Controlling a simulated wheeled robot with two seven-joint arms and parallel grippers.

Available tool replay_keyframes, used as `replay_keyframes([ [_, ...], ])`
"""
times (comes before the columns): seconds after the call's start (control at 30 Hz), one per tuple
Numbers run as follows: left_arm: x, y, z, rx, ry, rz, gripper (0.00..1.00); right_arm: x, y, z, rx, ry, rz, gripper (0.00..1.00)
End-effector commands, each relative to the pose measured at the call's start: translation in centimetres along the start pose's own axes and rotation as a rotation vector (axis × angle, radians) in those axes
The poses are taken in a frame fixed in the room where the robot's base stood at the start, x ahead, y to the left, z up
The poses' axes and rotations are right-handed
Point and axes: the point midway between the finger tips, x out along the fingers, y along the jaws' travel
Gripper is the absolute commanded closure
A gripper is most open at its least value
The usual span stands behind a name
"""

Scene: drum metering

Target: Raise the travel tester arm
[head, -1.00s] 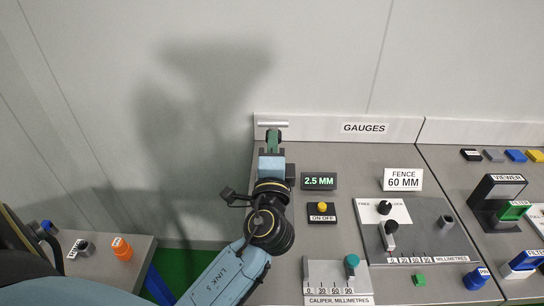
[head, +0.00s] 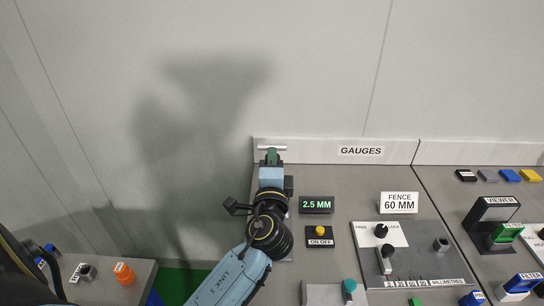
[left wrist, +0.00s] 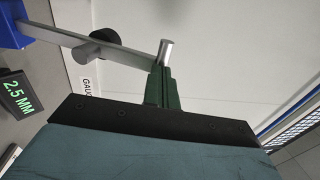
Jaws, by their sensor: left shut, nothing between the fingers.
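The travel tester arm shows in the left wrist view as a flat grey bar (left wrist: 128,52) with a dark round knob or pivot and a short metal cylinder (left wrist: 166,52) at its end. A blue block (left wrist: 12,28) is at its other end. In the head view only a light bar end (head: 272,148) shows above my left gripper (head: 271,156); the rest is hidden behind my arm. My left gripper's green fingers (left wrist: 162,78) are shut and empty, with their tips right at the cylinder. I cannot tell whether they touch it. My right gripper is not in view.
Right of my left arm stand a display reading 2.5 MM (head: 317,204), an ON OFF button box (head: 319,237) and a FENCE 60 MM sign (head: 398,202). A slider plate (head: 430,255) lies farther right. The wall rises behind the bench.

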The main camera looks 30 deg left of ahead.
Motion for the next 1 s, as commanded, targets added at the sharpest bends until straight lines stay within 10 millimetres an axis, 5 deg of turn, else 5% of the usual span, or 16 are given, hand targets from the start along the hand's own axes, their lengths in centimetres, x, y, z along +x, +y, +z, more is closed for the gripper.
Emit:
replay_keyframes([
  [0.1,0.5,-0.5,0.0,-0.001,0.000,0.019,1.00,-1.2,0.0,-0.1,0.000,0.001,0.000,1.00],
  [0.57,0.1,-0.1,-0.2,-0.002,0.003,0.023,1.00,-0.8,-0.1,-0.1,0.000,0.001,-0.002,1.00],
  [0.77,-2.5,0.1,-1.2,-0.005,0.013,0.026,1.00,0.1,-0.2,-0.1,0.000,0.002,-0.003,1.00],
  [1.0,-8.1,0.1,-1.1,-0.004,0.012,0.027,1.00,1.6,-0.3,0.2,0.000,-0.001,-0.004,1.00],
])
